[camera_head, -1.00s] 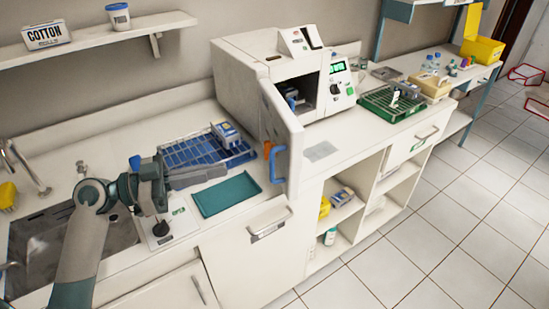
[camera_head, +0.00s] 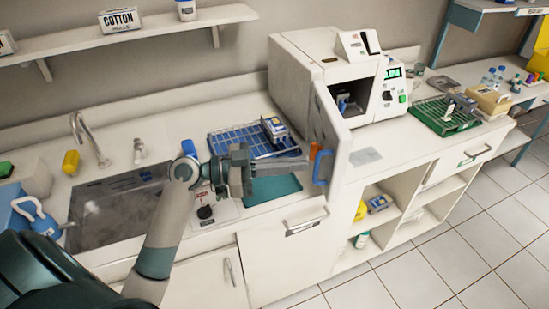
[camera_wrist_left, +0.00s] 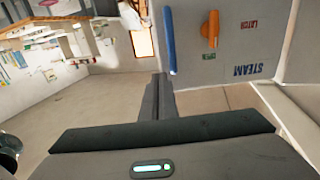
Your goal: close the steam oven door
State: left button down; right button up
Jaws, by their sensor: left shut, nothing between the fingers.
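The white steam oven (camera_head: 305,80) stands on the counter at the back, with its door (camera_head: 335,120) swung open toward me and its chamber (camera_head: 348,100) showing. The door's outer face has a blue handle (camera_head: 322,168) and an orange latch (camera_head: 312,150). In the left wrist view the blue handle (camera_wrist_left: 169,40), the orange latch (camera_wrist_left: 213,28) and the door face (camera_wrist_left: 245,40) with STEAM lettering lie beyond the fingers. My left gripper (camera_head: 303,163) is shut and empty, its tips close to the handle; I cannot tell whether they touch. My right gripper is out of view.
A blue wire rack (camera_head: 235,140) and a teal tray (camera_head: 275,190) lie on the counter left of the door. A green rack (camera_head: 440,118) is right of the oven. The sink (camera_head: 110,215) is at left. The floor in front of the cabinets is clear.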

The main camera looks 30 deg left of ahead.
aim_at(335, 161)
pick_arm(q)
jog(key=p+x, duration=0.2)
jog(key=x, duration=0.3)
jog(key=shift+r+p, duration=0.15)
jog(key=shift+p, duration=0.15)
jog(key=shift+w+d+f, duration=0.2)
jog(key=shift+w+d, duration=0.15)
jog(key=shift+d, duration=0.1)
jog(key=shift+w+d, duration=0.1)
